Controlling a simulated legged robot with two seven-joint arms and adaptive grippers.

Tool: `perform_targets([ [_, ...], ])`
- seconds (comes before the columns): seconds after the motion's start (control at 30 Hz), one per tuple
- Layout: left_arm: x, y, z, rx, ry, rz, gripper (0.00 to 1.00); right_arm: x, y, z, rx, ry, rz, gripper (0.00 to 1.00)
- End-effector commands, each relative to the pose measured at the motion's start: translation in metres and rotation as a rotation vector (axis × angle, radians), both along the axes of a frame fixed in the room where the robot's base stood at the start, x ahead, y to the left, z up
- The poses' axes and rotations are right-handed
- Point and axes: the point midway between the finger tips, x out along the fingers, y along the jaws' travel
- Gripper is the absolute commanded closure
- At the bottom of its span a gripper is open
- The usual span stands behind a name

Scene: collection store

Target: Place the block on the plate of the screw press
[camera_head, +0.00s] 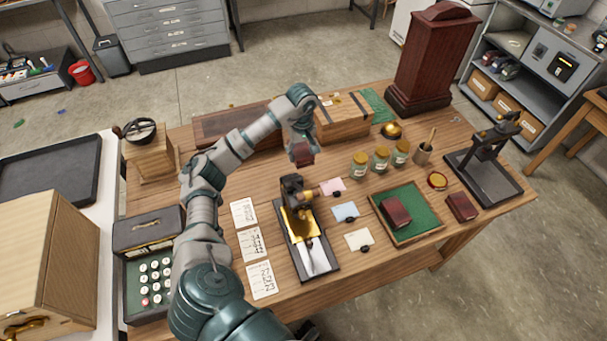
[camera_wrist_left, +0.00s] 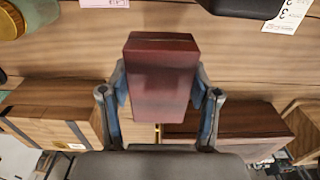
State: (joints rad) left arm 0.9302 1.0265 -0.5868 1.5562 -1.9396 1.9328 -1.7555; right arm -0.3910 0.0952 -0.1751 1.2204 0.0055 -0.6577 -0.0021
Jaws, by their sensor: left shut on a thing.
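My left gripper (camera_head: 301,142) is shut on a dark red block (camera_head: 302,156) and holds it above the middle of the wooden table. In the left wrist view the block (camera_wrist_left: 162,75) sits between the two fingers (camera_wrist_left: 160,95), with its far end sticking out past them. A black upright frame on a flat dark base, which looks like the screw press (camera_head: 488,150), stands at the table's right end, well apart from the gripper. Its base plate (camera_head: 485,184) looks bare. My right gripper is out of view.
Below the block stands a dark device with a brass part (camera_head: 299,222). Jars (camera_head: 380,160), a cup with a brush (camera_head: 422,153) and a brass bowl (camera_head: 391,131) stand towards the press. A green-lined tray (camera_head: 424,205) holds another red block; one more (camera_head: 461,207) lies beside it.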

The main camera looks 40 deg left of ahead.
Motion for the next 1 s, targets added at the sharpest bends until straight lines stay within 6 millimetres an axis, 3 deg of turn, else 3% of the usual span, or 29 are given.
perform_targets([
  [0.1, -0.001, -0.002, -0.035, 0.000, 0.002, -0.002, 0.78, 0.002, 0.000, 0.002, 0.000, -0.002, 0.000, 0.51],
  [0.3, -0.001, -0.002, -0.072, -0.001, -0.002, -0.001, 0.78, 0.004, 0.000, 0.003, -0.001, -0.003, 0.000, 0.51],
  [0.47, -0.001, 0.000, -0.083, 0.000, -0.002, -0.002, 0.78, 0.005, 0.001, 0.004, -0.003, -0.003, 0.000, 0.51],
  [0.7, -0.001, 0.001, -0.117, -0.004, 0.000, -0.002, 0.78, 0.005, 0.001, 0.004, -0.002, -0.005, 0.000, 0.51],
  [0.93, -0.001, 0.000, -0.119, 0.000, -0.004, -0.002, 0.78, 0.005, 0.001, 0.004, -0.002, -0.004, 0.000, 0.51],
  [0.97, -0.001, 0.000, -0.119, 0.000, -0.002, -0.002, 0.31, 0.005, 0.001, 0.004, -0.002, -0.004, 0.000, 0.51],
  [1.0, -0.001, 0.000, -0.119, 0.000, -0.002, -0.002, 0.21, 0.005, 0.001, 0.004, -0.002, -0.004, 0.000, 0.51],
])
